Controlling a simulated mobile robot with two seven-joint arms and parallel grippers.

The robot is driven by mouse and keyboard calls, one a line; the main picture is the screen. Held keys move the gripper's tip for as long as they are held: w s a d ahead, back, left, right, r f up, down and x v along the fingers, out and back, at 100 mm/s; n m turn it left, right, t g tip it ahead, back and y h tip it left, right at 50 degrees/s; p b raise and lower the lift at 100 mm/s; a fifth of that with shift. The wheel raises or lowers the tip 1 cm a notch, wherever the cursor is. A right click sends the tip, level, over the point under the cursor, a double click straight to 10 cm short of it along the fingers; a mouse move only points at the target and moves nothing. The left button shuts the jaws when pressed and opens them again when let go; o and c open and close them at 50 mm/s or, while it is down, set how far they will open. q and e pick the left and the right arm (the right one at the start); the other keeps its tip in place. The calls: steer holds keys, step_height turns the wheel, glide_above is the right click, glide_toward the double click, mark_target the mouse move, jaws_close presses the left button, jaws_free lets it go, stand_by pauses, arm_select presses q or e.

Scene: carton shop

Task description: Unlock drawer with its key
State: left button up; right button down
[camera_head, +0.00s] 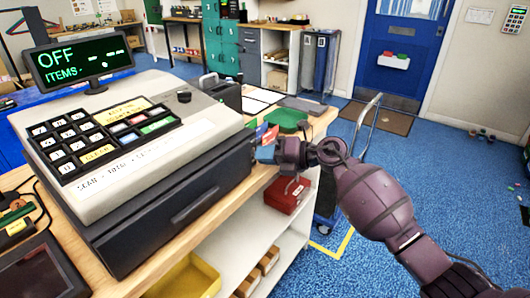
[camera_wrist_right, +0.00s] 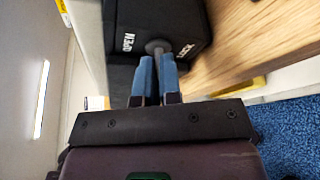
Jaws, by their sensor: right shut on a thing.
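The cash register (camera_head: 150,130) stands on a wooden counter, its display reading OFF. Its dark drawer (camera_head: 160,235) with a recessed handle is shut. My right gripper (camera_head: 265,153) is at the right side of the register. In the right wrist view, its blue fingers (camera_wrist_right: 155,78) are shut on the grey key (camera_wrist_right: 157,46), of which only a small rounded part shows. The key meets a black face (camera_wrist_right: 190,22) between the words OPEN and LOCK; the fingers hide the keyhole and how deep the key sits. My left gripper is not in view.
The wooden counter (camera_head: 315,128) continues behind my right gripper, with a green tray (camera_head: 287,117) on it. A red box (camera_head: 288,194) and a yellow bin (camera_head: 190,277) stand on white shelves below. A hand truck (camera_head: 362,125) stands on the blue floor to the right.

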steer(key=n+t+h+p, duration=0.1)
steer(key=n+p, duration=0.1)
steer(key=r+n+h+p, duration=0.1)
steer(key=n+h+p, duration=0.1)
steer(key=n, duration=0.1)
steer(key=shift+s+t+p, duration=0.15)
steer(key=shift+t+p, duration=0.2)
steer(key=shift+t, duration=0.05)
steer(key=shift+a+f+n+t+h+p, duration=0.1)
steer(key=shift+n+t+h+p, duration=0.4)
steer(key=shift+n+p, duration=0.7)
steer(key=shift+f+p, duration=0.1)
steer(key=shift+p, duration=0.35)
steer(key=shift+s+f+n+t, duration=0.1)
steer(key=shift+n+t, duration=0.2)
steer(key=shift+n, duration=0.1)
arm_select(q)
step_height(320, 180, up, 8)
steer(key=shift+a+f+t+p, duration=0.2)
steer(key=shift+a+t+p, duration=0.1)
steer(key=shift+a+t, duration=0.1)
arm_select(e)
steer(key=shift+f, duration=0.1)
